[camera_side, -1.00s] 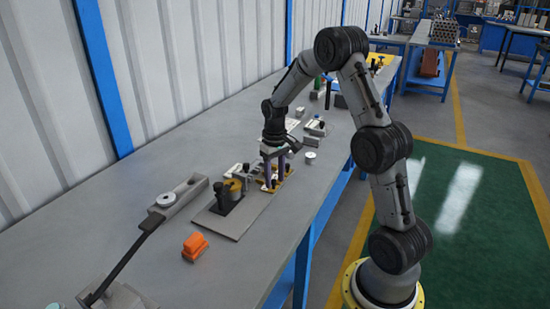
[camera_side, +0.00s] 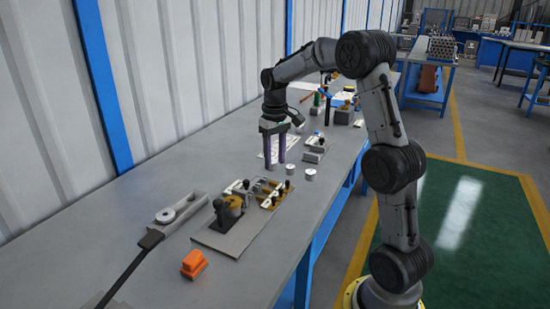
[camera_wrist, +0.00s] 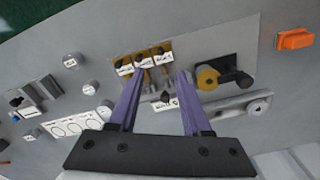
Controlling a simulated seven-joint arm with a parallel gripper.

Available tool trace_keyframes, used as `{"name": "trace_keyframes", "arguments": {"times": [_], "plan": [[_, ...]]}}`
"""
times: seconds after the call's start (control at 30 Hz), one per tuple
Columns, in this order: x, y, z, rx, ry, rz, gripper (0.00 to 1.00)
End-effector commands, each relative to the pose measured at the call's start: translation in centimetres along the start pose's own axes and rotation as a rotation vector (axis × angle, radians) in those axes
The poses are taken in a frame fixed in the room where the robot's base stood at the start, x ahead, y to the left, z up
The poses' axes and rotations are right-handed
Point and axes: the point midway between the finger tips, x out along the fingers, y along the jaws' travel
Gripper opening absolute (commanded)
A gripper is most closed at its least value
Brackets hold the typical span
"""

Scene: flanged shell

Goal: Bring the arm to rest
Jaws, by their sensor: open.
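My gripper (camera_side: 273,158) is above the bench, beyond the fixture plate in the side view, with its two purple fingers apart and nothing between them. In the wrist view my gripper (camera_wrist: 158,92) also shows spread fingers, with the fixture plate below and past the tips. The grey fixture plate (camera_side: 232,240) lies on the bench. It carries a brass-coloured round part (camera_side: 233,203) beside a black clamp (camera_side: 220,212), and several labelled brass pieces with black knobs (camera_side: 266,193).
An orange block (camera_side: 194,264) lies near the plate's front. Two metal cylinders (camera_side: 310,175), a small device (camera_side: 316,150) and a white sheet (camera_side: 277,147) are near my gripper. Bare bench (camera_side: 130,200) is free at the left.

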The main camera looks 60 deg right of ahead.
Motion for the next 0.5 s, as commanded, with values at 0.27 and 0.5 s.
{"name": "trace_keyframes", "arguments": {"times": [0.27, 0.5], "plan": [[-3.0, -2.6, 0.1, -0.06, 0.069, 0.008, 0.48], [-9.5, -8.6, 6.3, -0.207, 0.221, 0.007, 0.48]]}}
